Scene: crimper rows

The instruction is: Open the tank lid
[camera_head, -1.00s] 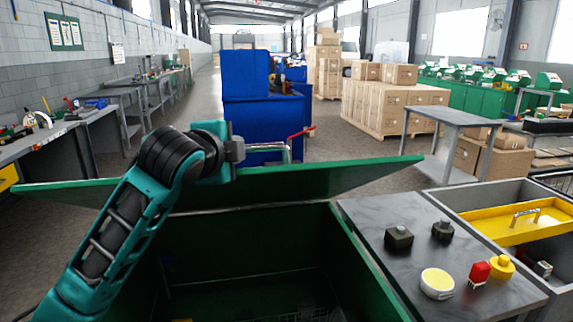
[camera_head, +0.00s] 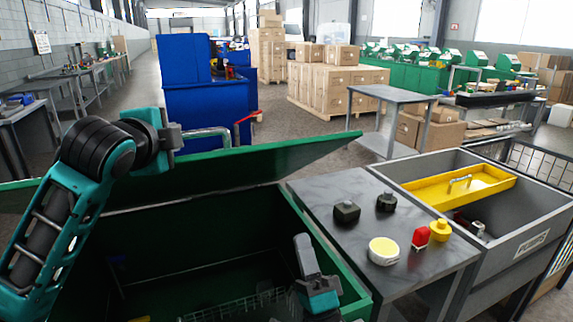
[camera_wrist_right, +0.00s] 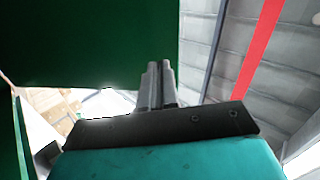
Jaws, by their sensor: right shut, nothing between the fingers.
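The green tank (camera_head: 345,290) stands in front of me, its dark interior in view. Its green lid (camera_head: 270,160) is raised and tilted at the far side, and the opening is uncovered. A metal handle (camera_head: 207,134) shows above the lid's edge. My left arm reaches in from the left, its grey end (camera_head: 170,138) beside the handle; its fingers cannot be made out clearly. My right gripper (camera_head: 304,250) points up over the tank's right part, shut and empty. In the right wrist view its fingers (camera_wrist_right: 158,82) are together, with green panel (camera_wrist_right: 90,45) beside them.
A grey worktop (camera_head: 330,220) to the right carries dark knobs, a yellow-white round button (camera_head: 383,251), and red and yellow parts. Beyond it is a grey bin with a yellow tray (camera_head: 430,192). A blue cabinet (camera_head: 205,105) and boxes (camera_head: 340,90) stand behind.

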